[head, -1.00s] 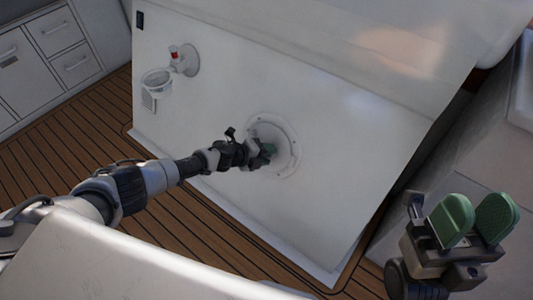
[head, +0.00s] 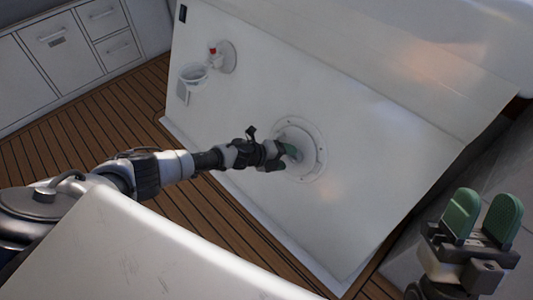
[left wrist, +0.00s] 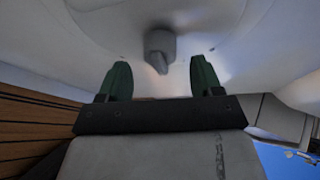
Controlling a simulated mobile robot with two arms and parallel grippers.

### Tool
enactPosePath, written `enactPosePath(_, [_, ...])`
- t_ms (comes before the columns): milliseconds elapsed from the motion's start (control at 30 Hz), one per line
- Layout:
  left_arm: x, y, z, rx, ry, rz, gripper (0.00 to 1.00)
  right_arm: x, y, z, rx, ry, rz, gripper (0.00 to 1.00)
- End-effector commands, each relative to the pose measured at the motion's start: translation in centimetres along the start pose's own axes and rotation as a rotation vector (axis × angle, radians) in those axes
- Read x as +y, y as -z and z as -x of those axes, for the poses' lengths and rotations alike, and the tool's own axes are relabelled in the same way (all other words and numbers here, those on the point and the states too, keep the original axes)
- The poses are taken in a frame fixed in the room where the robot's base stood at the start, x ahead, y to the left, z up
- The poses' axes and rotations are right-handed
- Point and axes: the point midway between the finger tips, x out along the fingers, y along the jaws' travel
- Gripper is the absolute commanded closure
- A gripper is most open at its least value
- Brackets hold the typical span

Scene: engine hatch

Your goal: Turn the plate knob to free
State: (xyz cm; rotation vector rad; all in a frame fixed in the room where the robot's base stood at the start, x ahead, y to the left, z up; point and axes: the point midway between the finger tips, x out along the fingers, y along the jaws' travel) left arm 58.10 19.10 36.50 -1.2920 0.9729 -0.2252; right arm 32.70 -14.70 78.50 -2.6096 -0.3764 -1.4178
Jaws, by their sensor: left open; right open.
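The round white plate (head: 315,152) is set in the slanted white panel. Its small grey knob (left wrist: 159,48) shows in the left wrist view near the plate's middle, with a pointed end downward. My left gripper (head: 287,158) is at the plate in the head view, covering the knob there. In the left wrist view, the left gripper (left wrist: 158,80) is open, its green fingers on either side below the knob, with clear space between each finger and it. My right gripper (head: 482,217) is open and empty at the lower right, away from the panel.
A fitting with a red part (head: 214,52) and a white ring holder (head: 193,74) sit on the panel at upper left. White drawers (head: 75,40) stand at the far left. The wooden floor (head: 100,120) between is clear.

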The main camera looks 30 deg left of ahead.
Motion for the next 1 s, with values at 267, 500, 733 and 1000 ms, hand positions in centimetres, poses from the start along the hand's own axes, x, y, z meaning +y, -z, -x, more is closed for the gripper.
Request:
enactPosePath(267, [-0.1, 0.0, 3.4, 0.000, -0.003, 0.002, 0.35, 0.7, -4.0, 0.1, -0.342, -0.011, 0.018, 0.57])
enactPosePath(500, [0.0, 0.1, 6.1, 0.001, -0.003, 0.001, 0.35, 1.2, -6.9, 1.6, -0.610, -0.024, 0.030, 0.57])
enactPosePath(733, [0.1, 0.1, 7.5, 0.002, -0.003, 0.001, 0.35, 1.6, -8.2, 3.0, -0.755, -0.032, 0.035, 0.57])
enactPosePath(1000, [0.1, 0.1, 7.8, 0.002, -0.002, 0.001, 0.35, 1.6, -8.5, 3.3, -0.784, -0.033, 0.035, 0.57])
